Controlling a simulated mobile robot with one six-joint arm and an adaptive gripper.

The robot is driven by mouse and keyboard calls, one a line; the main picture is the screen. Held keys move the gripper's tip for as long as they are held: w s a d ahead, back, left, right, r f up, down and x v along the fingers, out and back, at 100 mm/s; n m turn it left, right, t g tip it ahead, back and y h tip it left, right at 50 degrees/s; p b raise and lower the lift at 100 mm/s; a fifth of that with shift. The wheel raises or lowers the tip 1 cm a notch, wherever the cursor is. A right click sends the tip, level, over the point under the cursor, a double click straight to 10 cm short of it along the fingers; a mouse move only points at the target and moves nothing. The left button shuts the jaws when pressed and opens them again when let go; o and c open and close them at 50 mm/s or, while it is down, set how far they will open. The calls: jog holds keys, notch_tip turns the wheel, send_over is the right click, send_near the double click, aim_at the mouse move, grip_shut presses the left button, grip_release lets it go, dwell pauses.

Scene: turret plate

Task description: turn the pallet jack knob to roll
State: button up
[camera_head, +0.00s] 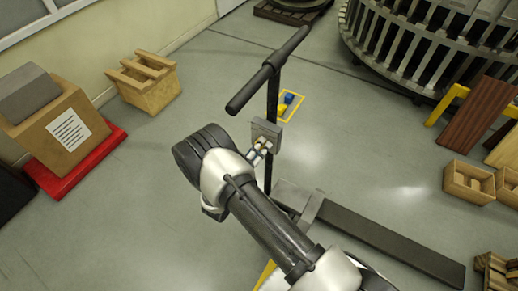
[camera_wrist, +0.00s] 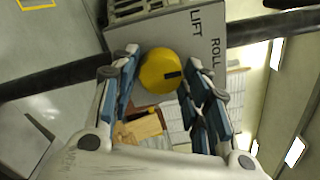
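The pallet jack (camera_head: 273,95) stands mid-floor with its control box (camera_head: 266,130) on the upright post. In the wrist view the grey box (camera_wrist: 165,32) carries the words LIFT and ROLL, tilted. A round yellow knob (camera_wrist: 157,70) sits on the box below the words. A short dark mark lies on the knob's right part, pointing roughly toward the ROLL side. My gripper (camera_wrist: 162,68) is open, with one finger on each side of the knob. Small gaps seem to show; contact is unclear. In the head view my gripper (camera_head: 260,150) is at the box and the knob is hidden.
The jack's handlebar (camera_head: 248,90) crosses above the box, and its forks (camera_head: 385,240) extend right. Cardboard boxes (camera_head: 55,120) on a red base and a wooden crate (camera_head: 147,85) stand left. A large slatted round structure (camera_head: 420,45) stands at the back right. Floor between is clear.

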jog(key=shift+o, duration=1.4)
jog(key=shift+a, duration=0.1)
jog(key=v, duration=1.2)
jog(key=shift+f, duration=0.1)
